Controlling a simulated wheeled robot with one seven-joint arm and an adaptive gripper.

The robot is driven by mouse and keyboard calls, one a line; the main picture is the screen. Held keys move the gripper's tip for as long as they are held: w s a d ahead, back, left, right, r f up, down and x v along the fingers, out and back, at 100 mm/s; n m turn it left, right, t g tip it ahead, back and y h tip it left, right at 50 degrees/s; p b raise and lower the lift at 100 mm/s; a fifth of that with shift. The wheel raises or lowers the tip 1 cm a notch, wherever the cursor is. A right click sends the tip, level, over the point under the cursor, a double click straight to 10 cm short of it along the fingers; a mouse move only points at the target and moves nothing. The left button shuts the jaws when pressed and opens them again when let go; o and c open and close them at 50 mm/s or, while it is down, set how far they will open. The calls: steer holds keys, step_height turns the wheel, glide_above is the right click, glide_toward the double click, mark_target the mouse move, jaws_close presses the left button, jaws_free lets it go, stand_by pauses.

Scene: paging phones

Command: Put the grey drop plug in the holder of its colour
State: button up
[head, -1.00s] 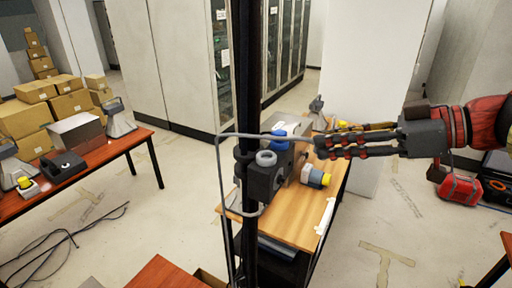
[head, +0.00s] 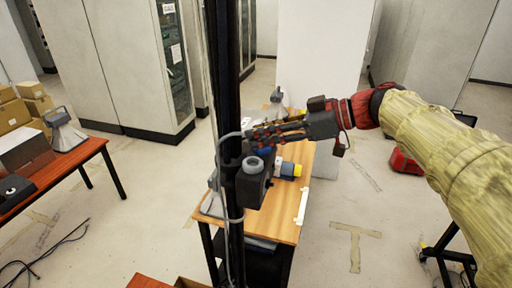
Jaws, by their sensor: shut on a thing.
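My gripper (head: 252,135) reaches in from the right over the wooden table (head: 286,229), with its fingers closed at the table's far-left part. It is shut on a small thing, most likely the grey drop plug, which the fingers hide. Just below the fingers a blue part (head: 264,150) shows. A dark block with a grey ring (head: 253,165) on top shows beside the black pole, nearer to me; I cannot tell whether it is the grey holder. A plug with a yellow end (head: 296,170) lies on the table right of it.
A black pole (head: 224,80) with a grey cable hides part of the table. A grey horn-shaped device (head: 277,98) stands at the far end. Another table (head: 85,160) with a horn (head: 64,130) is at left. A red case (head: 403,162) is on the floor, right.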

steer(key=w+f, duration=0.2)
steer(key=f, duration=0.1)
steer(key=shift+w+a+f, duration=0.2)
steer(key=shift+w, duration=0.15)
steer(key=shift+w+a+f+p, duration=0.2)
steer(key=shift+w+f+p, duration=0.15)
steer(key=shift+f, duration=0.2)
steer(key=shift+w+f+p, duration=0.1)
steer(key=shift+f+p, duration=0.3)
steer(key=shift+f, duration=1.25)
steer(key=o, duration=1.2)
steer(key=shift+c, duration=0.2)
